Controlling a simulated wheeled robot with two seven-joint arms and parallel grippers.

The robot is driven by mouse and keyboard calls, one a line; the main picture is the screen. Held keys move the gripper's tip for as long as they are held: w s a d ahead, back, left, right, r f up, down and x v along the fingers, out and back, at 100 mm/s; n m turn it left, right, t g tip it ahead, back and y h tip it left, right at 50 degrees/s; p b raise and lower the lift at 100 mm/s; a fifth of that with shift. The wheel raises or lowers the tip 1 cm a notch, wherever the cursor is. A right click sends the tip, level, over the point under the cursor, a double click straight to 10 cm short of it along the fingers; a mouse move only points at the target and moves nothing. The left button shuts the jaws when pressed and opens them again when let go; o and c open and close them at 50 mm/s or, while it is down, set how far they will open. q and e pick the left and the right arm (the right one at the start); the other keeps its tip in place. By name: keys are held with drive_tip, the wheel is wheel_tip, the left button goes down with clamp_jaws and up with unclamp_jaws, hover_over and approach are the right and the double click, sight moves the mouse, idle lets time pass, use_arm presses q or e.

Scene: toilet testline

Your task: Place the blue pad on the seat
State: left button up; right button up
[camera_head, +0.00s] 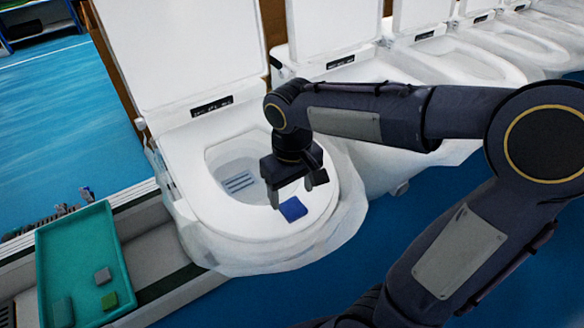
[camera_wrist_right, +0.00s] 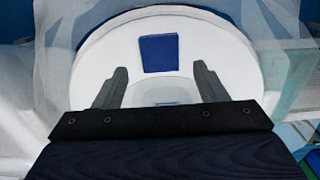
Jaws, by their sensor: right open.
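The blue pad (camera_head: 293,209) lies flat on the front part of the white toilet seat (camera_head: 208,206) of the nearest toilet. In the right wrist view the pad (camera_wrist_right: 159,53) shows whole on the seat rim, just beyond the fingertips. My right gripper (camera_head: 291,193) is over the seat, pointing down, with its fingers spread apart. In the right wrist view the gripper (camera_wrist_right: 160,72) has nothing between its fingers, and the pad appears apart from them. My left gripper is not in view.
A teal tray (camera_head: 75,242) at the lower left holds a grey pad (camera_head: 102,275), a green pad (camera_head: 109,300) and a teal pad (camera_head: 63,311). The raised lid (camera_head: 175,50) stands behind the seat. More toilets (camera_head: 340,70) line up to the right.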

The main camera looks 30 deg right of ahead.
sight(292, 207)
wheel_tip(292, 207, up, 8)
drive_tip(key=s+f+m+t+y, duration=0.2)
drive_tip(key=s+f+t, duration=0.3)
drive_tip(key=s, duration=0.7)
wheel_tip(292, 207, down, 2)
drive_tip(key=shift+a+f+m+t+y, duration=0.1)
drive_tip(key=shift+a+m+t+y, duration=0.3)
drive_tip(key=shift+y, duration=0.5)
drive_tip(key=shift+s, duration=0.1)
drive_tip(key=shift+c, duration=0.5)
